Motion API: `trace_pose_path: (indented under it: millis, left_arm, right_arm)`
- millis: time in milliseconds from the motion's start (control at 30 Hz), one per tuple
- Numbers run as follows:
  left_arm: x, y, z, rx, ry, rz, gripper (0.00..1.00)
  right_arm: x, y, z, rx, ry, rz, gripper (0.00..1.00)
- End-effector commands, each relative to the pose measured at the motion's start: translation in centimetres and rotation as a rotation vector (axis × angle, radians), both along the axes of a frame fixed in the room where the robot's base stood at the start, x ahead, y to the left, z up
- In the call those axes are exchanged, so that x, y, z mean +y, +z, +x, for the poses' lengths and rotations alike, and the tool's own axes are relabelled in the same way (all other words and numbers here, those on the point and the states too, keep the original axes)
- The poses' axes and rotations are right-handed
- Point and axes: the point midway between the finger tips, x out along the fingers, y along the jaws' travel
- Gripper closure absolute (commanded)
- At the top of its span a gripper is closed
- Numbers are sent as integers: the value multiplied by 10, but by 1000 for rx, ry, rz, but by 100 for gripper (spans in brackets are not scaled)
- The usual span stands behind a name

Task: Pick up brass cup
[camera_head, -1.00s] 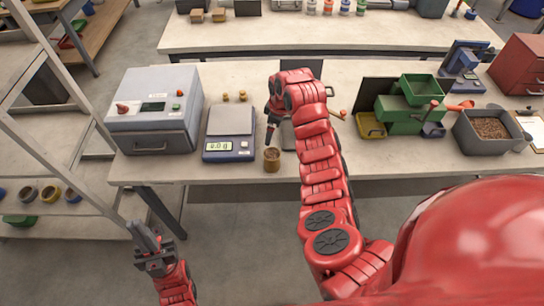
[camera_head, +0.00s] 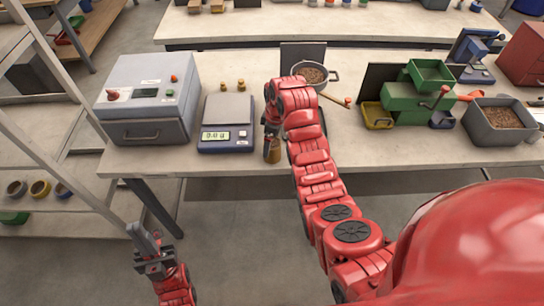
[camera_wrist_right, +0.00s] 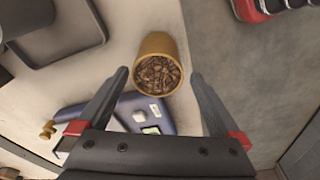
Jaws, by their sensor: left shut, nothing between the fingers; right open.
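The brass cup (camera_wrist_right: 158,44) is full of brown pellets and stands upright at the table's front edge. In the head view the cup (camera_head: 273,155) is partly covered by my right gripper. My right gripper (camera_head: 270,137) is above the cup and pointing down. In the right wrist view its open fingers (camera_wrist_right: 162,82) are on either side of the cup's near rim, with gaps to the cup on both sides. I see no contact. My left gripper (camera_head: 150,245) is shut and empty, low in front of the table at the left.
A scale (camera_head: 228,138) with a lit display stands left of the cup. A grey box machine (camera_head: 150,100) is further left. Two small brass weights (camera_head: 232,86) lie behind the scale. A pan of pellets (camera_head: 316,73), a green bagger (camera_head: 402,118) and a pellet bin (camera_head: 499,122) are to the right.

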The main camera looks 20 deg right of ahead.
Motion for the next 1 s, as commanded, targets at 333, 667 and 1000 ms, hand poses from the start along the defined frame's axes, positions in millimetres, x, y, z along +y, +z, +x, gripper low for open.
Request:
trace_pose_path:
  millis: [333,667,1000]
  left_arm:
    - [0,31,0,0,0,0,100]
    - [0,37,0,0,0,0,100]
    - [0,36,0,0,0,0,100]
  right_arm:
    - [-2,-26,1,8,1,1,0]
    - [0,-52,5,-1,-1,-1,0]
    - [0,-53,5,-1,-1,-1,23]
